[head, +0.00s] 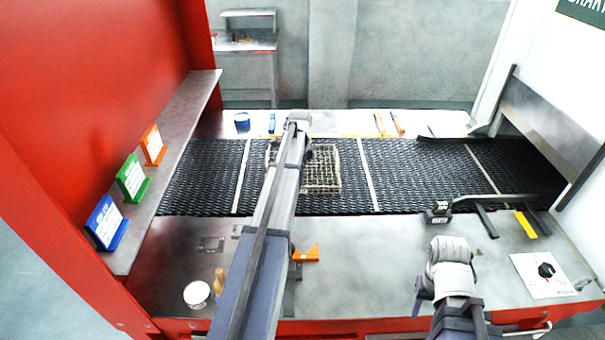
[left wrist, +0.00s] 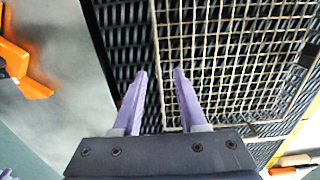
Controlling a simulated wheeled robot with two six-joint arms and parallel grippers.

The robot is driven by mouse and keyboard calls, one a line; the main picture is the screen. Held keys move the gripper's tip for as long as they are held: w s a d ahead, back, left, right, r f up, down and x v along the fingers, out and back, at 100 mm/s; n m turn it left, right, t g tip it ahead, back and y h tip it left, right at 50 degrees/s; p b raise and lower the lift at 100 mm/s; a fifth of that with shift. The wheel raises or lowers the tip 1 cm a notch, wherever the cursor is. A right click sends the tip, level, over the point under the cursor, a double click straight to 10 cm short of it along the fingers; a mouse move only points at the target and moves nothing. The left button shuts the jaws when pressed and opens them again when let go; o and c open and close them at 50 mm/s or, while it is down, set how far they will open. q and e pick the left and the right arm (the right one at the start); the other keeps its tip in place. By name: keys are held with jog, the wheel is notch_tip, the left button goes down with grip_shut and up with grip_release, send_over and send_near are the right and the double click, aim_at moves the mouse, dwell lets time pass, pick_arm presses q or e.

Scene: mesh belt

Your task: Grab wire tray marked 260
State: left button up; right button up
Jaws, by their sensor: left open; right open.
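A wire tray (head: 322,168) of pale mesh lies on the black mesh belt, partly hidden by my left arm in the head view. In the left wrist view the tray (left wrist: 235,50) fills the upper right, and no marking can be read on it. My left gripper (left wrist: 160,73) is open, with its two purple fingers on either side of the tray's left rim in the picture. Whether they are down at rim height I cannot tell. My left fingers are hidden in the head view. My right gripper (head: 425,290) is open near the front right of the bench, apart from the tray.
The mesh belt (head: 410,178) runs across the bench. A black bar fixture (head: 490,203) stands at its front right. Blue, green and orange signs (head: 131,177) stand on the left shelf. An orange bracket (head: 308,254) and a white cup (head: 197,294) are on the front surface.

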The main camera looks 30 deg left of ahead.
pick_arm(q)
jog(key=shift+f, duration=0.15)
jog(key=f+b, duration=0.5)
jog(key=shift+d+f, duration=0.15)
jog(key=shift+d, duration=0.15)
grip_shut()
dwell(1.3)
